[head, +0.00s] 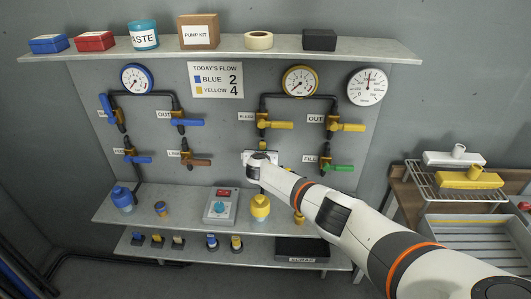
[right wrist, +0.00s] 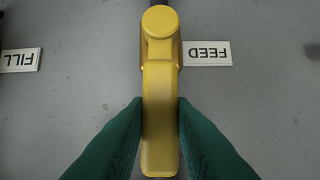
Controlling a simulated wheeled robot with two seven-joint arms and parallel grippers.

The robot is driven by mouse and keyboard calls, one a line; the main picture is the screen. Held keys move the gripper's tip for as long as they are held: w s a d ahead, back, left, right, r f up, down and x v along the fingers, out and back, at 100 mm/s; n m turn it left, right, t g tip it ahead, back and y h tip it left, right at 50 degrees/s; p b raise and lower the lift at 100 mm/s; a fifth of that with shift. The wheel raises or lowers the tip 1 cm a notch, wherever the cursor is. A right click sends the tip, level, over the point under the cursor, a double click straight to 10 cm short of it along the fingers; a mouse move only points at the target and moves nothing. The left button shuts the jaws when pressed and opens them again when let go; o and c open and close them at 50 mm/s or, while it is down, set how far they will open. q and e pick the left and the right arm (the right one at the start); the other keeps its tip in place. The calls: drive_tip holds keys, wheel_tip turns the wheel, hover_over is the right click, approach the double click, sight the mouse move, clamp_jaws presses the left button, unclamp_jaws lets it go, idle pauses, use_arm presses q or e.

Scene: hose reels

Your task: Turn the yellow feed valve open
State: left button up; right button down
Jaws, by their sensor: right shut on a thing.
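The yellow feed valve (right wrist: 160,85) fills the middle of the right wrist view, its lever pointing down the picture, in line with the dark pipe at the top. The upside-down FEED label (right wrist: 207,53) is beside it. My right gripper (right wrist: 160,108) has its green fingers on both sides of the lever, shut on it. In the head view, my right arm reaches in from the right to the panel, and its wrist (head: 262,160) hides the valve and the fingers. My left gripper is not in view.
Other valves surround it: yellow bleed (head: 275,125), yellow out (head: 345,127), green fill (head: 338,167) and brown-handled (head: 195,161). A shelf below holds a grey box (head: 220,208) and a yellow bottle (head: 260,207). A rack (head: 455,180) stands at right.

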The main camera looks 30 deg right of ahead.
drive_tip(key=shift+a, duration=0.1)
idle(0.5)
drive_tip(key=c, duration=1.2)
unclamp_jaws()
drive_tip(key=shift+c, duration=0.2)
drive_tip(key=p+v, duration=0.3)
drive_tip(key=v, duration=0.9)
drive_tip(key=shift+w+a, duration=0.1)
